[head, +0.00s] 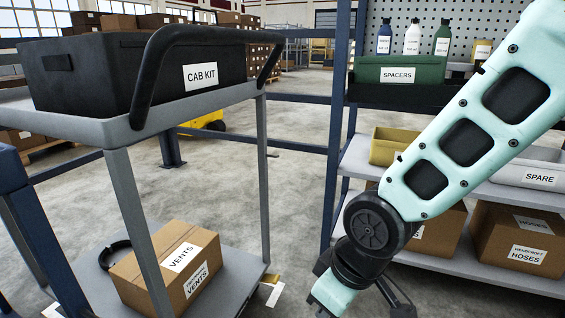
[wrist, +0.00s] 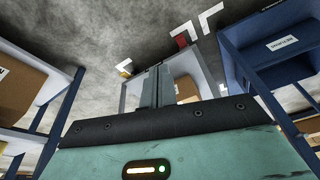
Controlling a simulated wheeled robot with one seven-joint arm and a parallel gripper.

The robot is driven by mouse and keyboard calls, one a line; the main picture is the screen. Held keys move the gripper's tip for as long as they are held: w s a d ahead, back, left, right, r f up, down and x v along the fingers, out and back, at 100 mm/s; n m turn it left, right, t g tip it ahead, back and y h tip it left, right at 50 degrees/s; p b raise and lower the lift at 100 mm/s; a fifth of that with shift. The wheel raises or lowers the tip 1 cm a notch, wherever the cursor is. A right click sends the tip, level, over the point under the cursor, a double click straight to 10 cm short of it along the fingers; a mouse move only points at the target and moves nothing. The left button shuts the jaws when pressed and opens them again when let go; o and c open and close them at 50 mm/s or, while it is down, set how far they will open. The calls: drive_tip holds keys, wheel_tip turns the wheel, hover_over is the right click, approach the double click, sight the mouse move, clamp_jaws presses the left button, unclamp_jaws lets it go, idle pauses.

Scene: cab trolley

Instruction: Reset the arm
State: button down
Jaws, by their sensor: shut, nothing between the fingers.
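My arm (head: 455,160) comes in from the upper right of the head view and bends at a dark joint. Its end runs out of the bottom edge there, so the fingers are hidden in that view. In the wrist view my gripper (wrist: 158,72) shows its two grey fingers close together, shut and empty. They point over the floor and a grey frame with a cardboard box; I cannot tell how far away these are.
A grey trolley (head: 97,129) stands left, bearing a black CAB KIT bin (head: 150,85) above and a VENTS box (head: 145,280) below. Right is a shelf rack (head: 350,160) with a green SPACERS bin (head: 370,70), a yellow bin (head: 385,150) and HOSES boxes (head: 490,240). Bare floor (head: 220,180) lies between.

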drive_tip(key=s+d+r+m+g+h+p, duration=0.1)
drive_tip(key=s+d+r, duration=0.2)
drive_tip(key=s+r, duration=0.15)
drive_tip(key=s+d+r+m+h, duration=0.1)
drive_tip(key=s+d+r, duration=0.25)
drive_tip(key=s, duration=0.25)
wheel_tip(320, 180, up, 38)
drive_tip(key=p, duration=3.8)
drive_tip(key=shift+s+d+f+g, duration=0.25)
drive_tip(key=shift+s+g, duration=0.05)
drive_tip(key=shift+s, duration=0.1)
